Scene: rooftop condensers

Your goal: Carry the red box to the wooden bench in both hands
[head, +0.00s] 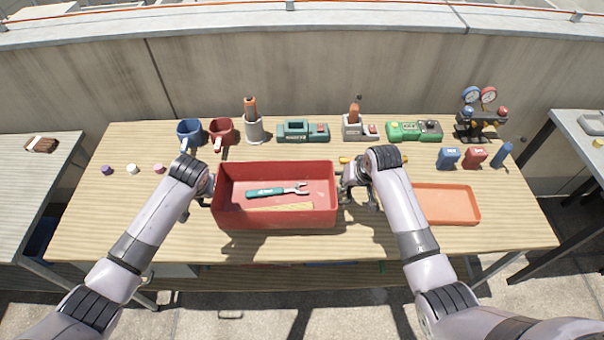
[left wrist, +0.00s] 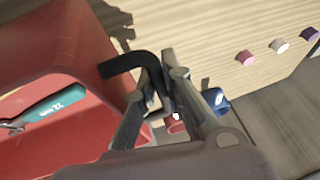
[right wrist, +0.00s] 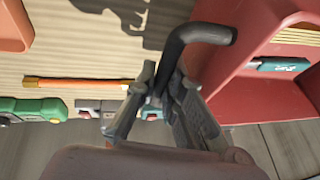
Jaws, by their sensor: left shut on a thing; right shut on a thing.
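The red box (head: 275,221) is at the middle of the wooden bench (head: 100,220), level and upright. A green-handled wrench (head: 268,192) and a flat wooden piece (head: 280,207) lie in it. My left gripper (head: 208,188) is shut on the black handle (left wrist: 128,62) at the box's left end. My right gripper (head: 346,184) is shut on the black handle (right wrist: 205,33) at its right end. A shadow shows along the box's front. I cannot tell for sure whether its bottom touches the bench.
An orange tray (head: 445,222) lies right of my right gripper. Mugs, tools and a gauge set (head: 480,115) line the back edge. Small caps (head: 132,169) lie at the left. The front left of the bench is clear. Side tables (head: 30,190) stand at both sides.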

